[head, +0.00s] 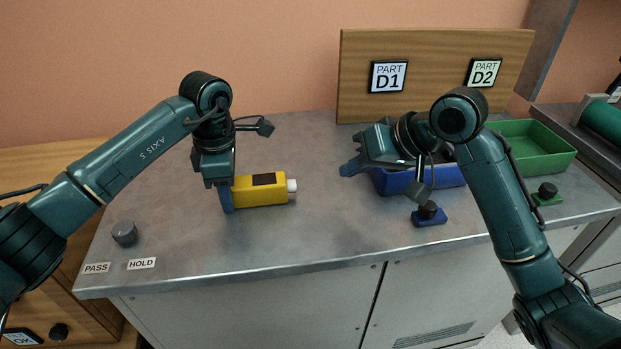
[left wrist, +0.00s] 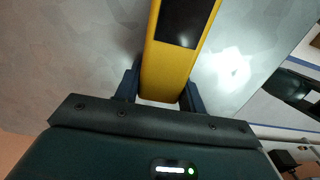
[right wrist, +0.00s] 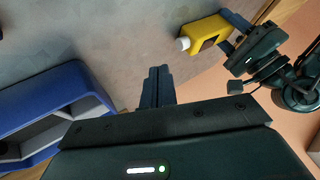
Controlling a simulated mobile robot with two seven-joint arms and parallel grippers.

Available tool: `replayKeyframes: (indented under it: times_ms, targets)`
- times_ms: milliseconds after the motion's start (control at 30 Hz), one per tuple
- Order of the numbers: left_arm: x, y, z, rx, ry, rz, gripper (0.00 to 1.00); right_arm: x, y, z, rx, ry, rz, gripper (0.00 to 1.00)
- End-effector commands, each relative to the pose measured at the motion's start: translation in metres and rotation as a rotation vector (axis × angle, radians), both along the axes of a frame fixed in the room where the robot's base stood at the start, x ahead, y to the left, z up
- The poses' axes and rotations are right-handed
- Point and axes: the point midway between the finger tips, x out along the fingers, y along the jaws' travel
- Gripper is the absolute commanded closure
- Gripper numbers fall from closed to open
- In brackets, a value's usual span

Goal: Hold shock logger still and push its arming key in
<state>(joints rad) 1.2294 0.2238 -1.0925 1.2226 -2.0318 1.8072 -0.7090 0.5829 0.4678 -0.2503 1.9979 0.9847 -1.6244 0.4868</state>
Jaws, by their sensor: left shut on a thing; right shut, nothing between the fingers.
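The shock logger is a yellow box (head: 262,190) with a dark panel, lying on the grey bench. A white arming key (head: 292,186) sticks out of its right end. The logger also shows in the left wrist view (left wrist: 176,62) and the right wrist view (right wrist: 206,33), where the white key (right wrist: 183,44) faces my right gripper. My left gripper (head: 227,199) is shut on the logger's left end. My right gripper (head: 350,168) is shut and empty, to the right of the key and apart from it. Whether the logger touches the bench under the left fingers is hidden.
A grey knob (head: 125,233) is near PASS and HOLD labels. Bench between key and right gripper is clear.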

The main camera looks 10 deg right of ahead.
Motion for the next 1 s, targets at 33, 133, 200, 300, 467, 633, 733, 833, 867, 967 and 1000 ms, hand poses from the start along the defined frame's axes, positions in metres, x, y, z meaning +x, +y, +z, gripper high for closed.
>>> replayKeyframes:
  times_ms: [33,133,200,300,467,633,733,833,867,967,1000]
  targets:
    - [0.000,0.000,0.000,0.000,0.000,0.000,0.89,0.003,-0.005,0.010,-0.013,0.026,-0.012,1.00]
    - [0.000,0.000,0.000,0.000,0.000,0.000,0.89,0.003,-0.012,0.020,-0.030,0.078,-0.031,1.00]
    - [0.000,0.000,0.000,0.000,0.000,0.000,0.89,0.003,-0.015,0.024,-0.038,0.102,-0.039,1.00]
    - [0.000,0.000,0.000,0.000,0.000,0.000,0.89,0.002,-0.018,0.027,-0.044,0.118,-0.047,1.00]
    - [0.000,0.000,0.000,0.000,0.000,0.000,0.89,0.002,-0.018,0.027,-0.044,0.121,-0.047,1.00]
    - [0.000,0.000,0.000,0.000,0.000,0.000,0.89,0.002,-0.017,0.027,-0.044,0.119,-0.047,1.00]
    - [0.000,0.000,0.000,0.000,0.000,0.000,0.89,0.004,-0.015,0.023,-0.043,0.121,-0.045,1.00]
    - [0.000,0.000,0.000,0.000,0.000,0.000,0.89,0.008,-0.009,0.013,-0.042,0.122,-0.045,1.00]
    - [0.000,0.000,0.000,0.000,0.000,0.000,0.89,0.010,-0.006,0.008,-0.042,0.123,-0.044,1.00]
    - [0.000,0.000,0.000,0.000,0.000,0.000,0.89,0.017,0.003,-0.007,-0.042,0.123,-0.044,1.00]
    - [0.000,0.000,0.000,0.000,0.000,0.000,0.89,0.021,0.007,-0.015,-0.042,0.123,-0.044,1.00]
